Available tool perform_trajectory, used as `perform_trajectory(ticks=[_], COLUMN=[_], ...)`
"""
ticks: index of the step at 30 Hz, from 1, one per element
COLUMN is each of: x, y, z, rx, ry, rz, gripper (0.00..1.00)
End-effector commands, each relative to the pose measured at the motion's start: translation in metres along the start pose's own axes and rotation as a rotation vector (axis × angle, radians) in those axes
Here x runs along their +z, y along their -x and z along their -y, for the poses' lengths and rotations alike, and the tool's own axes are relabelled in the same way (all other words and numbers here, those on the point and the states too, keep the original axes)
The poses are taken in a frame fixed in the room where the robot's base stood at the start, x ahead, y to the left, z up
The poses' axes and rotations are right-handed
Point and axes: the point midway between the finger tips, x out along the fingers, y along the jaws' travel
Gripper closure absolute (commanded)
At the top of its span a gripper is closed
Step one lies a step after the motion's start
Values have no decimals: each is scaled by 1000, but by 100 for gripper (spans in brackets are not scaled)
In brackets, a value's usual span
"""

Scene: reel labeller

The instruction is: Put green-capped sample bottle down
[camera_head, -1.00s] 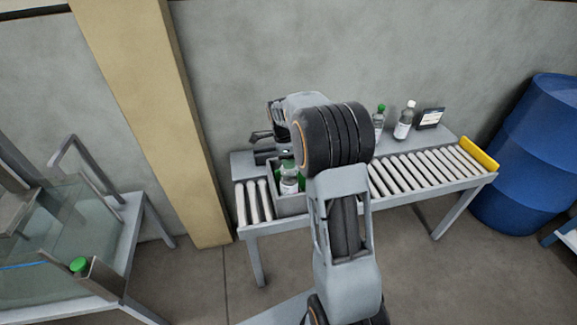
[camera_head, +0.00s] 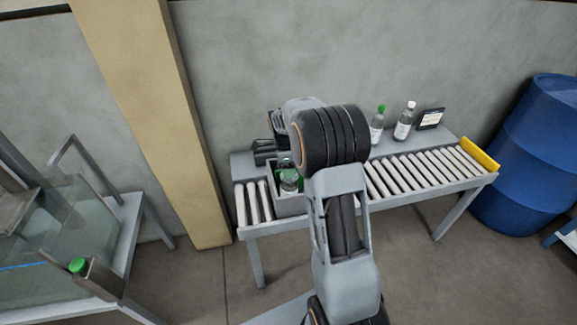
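A green-capped bottle (camera_head: 377,125) stands upright on the ledge behind the rollers, right of my wrist. A white-capped bottle (camera_head: 403,122) stands beside it. Another green cap (camera_head: 77,265) shows at the lower left.
The conveyor's rollers (camera_head: 425,170) are clear to the right, up to a yellow end stop (camera_head: 480,153). A small display (camera_head: 430,118) stands on the ledge. A blue drum (camera_head: 527,155) is at the right. A tan pillar (camera_head: 150,110) and a glass-sided bench (camera_head: 65,235) are at the left.

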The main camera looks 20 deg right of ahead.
Motion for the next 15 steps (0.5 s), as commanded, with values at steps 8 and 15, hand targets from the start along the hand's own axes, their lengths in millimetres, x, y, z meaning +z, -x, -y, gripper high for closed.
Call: perform_trajectory(ticks=[8, 15], x=[0, 0], y=[4, 39], z=[0, 1], rx=[-1, -5], ry=[0, 0], rz=[0, 1], gripper=[42, 42])
